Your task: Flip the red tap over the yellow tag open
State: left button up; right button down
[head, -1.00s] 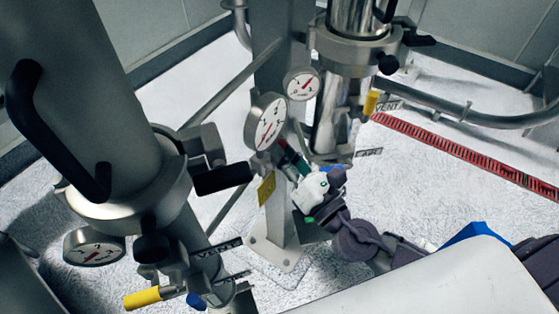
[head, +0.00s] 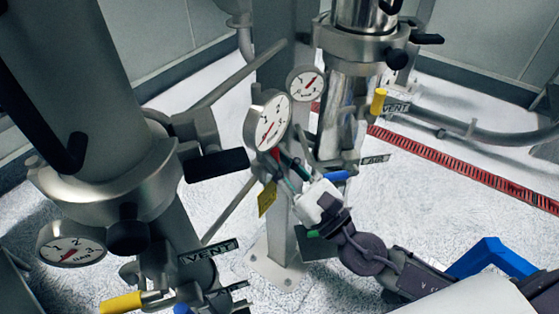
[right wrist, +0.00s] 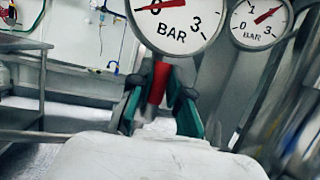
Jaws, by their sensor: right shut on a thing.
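The red tap (right wrist: 157,82) stands upright below a large gauge in the right wrist view. It also shows as a small red piece (head: 275,154) under the gauge in the head view. The yellow tag (head: 267,198) hangs just below and left of it. My right gripper (right wrist: 158,105) has its teal fingers on either side of the red handle and is shut on it. In the head view the right gripper (head: 288,175) reaches in from the lower right, hiding part of the tap. My left gripper is not in view.
The large gauge (head: 267,120) and a smaller gauge (head: 305,83) sit close above the tap. A blue handle (head: 336,176) is just right of my gripper. Yellow handles (head: 379,101) (head: 121,302) sit by VENT labels. A thick metal cylinder (head: 75,110) fills the left.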

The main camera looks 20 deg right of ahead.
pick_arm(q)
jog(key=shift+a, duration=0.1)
pick_arm(e)
jog(key=c, duration=1.1)
grip_release()
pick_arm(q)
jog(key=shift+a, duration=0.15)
pick_arm(e)
jog(key=shift+s, duration=0.1)
jog(key=v, duration=1.2)
